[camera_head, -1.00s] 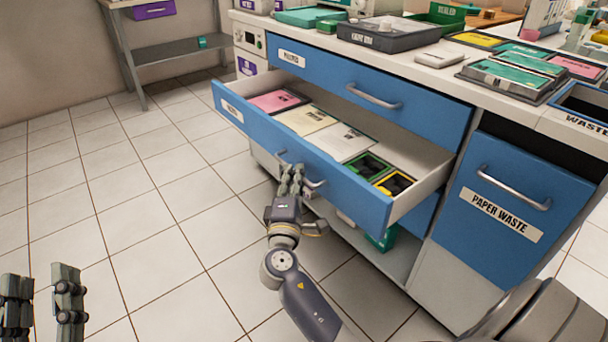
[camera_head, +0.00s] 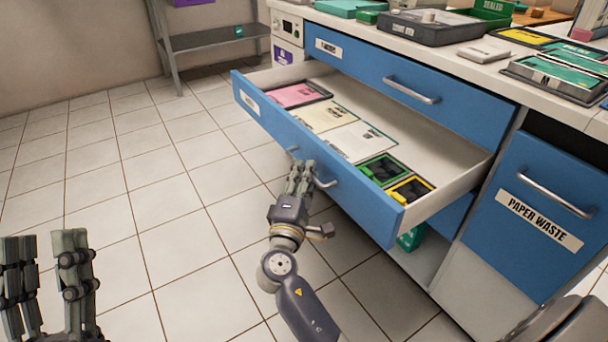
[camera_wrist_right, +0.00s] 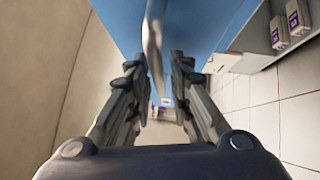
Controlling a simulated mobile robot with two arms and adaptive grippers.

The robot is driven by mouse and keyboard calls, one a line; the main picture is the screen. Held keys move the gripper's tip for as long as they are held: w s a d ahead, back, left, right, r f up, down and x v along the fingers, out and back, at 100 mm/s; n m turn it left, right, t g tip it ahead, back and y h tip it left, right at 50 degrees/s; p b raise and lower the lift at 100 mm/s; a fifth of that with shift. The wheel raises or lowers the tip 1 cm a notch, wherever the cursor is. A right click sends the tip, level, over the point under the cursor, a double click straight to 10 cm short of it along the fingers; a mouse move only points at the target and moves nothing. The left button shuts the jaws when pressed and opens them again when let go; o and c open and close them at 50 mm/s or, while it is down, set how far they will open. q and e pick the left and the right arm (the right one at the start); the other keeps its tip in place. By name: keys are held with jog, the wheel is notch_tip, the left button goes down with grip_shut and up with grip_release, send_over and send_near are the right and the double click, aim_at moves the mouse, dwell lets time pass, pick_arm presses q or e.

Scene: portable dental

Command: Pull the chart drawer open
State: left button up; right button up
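The chart drawer (camera_head: 335,178) has a blue front and is pulled well out of the cabinet. A pink folder (camera_head: 297,95), cream and white papers, and green and yellow trays lie in it. My right gripper (camera_head: 301,170) is at the metal handle (camera_head: 324,183) on its front. My left gripper (camera_head: 45,250) is open and empty at lower left, away from the drawer.
An upper blue drawer (camera_head: 400,90) is shut above. The paper waste front (camera_head: 530,215) is at right. The countertop (camera_head: 460,62) holds several trays and boxes. A grey shelf unit (camera_head: 215,38) stands at back left. The tiled floor (camera_head: 150,180) left of the drawer is clear.

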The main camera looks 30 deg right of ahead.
dwell(0.3)
jog(key=v, duration=1.2)
jog(key=shift+f, duration=0.1)
